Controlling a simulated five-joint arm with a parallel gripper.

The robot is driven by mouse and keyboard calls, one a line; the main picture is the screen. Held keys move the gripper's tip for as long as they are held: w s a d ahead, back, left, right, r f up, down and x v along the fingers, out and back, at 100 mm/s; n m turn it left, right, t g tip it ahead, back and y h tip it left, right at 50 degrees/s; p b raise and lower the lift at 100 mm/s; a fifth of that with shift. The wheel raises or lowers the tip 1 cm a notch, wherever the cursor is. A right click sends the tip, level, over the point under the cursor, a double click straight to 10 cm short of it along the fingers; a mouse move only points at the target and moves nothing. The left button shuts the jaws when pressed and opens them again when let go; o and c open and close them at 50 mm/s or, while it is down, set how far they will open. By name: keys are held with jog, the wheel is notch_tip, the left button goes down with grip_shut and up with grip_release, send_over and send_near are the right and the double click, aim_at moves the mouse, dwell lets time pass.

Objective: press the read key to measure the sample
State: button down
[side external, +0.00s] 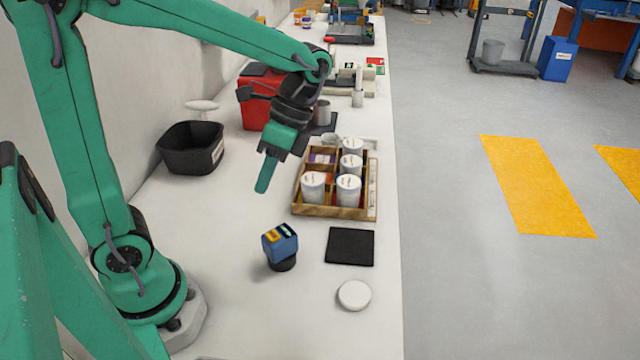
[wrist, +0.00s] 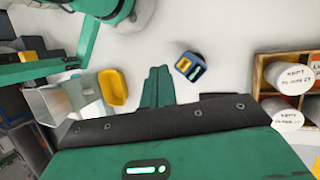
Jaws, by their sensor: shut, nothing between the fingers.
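A small blue meter (side external: 280,240) with an orange patch and a small dark display on its top face sits on a dark round base on the white bench. It also shows in the wrist view (wrist: 190,66), just right of the fingertips. Which patch is the read key is too small to tell. My gripper (side external: 264,188) is shut and empty, its green fingers pointing down above the bench, behind and apart from the meter. The fingers also show in the wrist view (wrist: 158,75). I cannot tell which thing is the sample.
A wooden tray (side external: 335,212) of several white lidded jars stands right of my gripper. A black square mat (side external: 350,246) and a white round disc (side external: 355,295) lie right of the meter. A black bin (side external: 190,150) and red box (side external: 255,112) stand farther back. Bench left of the meter is clear.

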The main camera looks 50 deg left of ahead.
aim_at(276, 233)
jog(key=shift+w+d+f+m+g, duration=0.1)
jog(key=shift+w+f+m+g, duration=0.1)
jog(key=shift+m+g, duration=0.25)
jog(key=shift+w+d+f+m+g, duration=0.1)
jog(key=shift+f+m+g, duration=0.1)
jog(key=shift+m+g, duration=0.25)
jog(key=shift+f, duration=4.4)
jog(key=shift+f, duration=0.85)
jog(key=shift+r, duration=0.9)
jog(key=shift+r, duration=2.5)
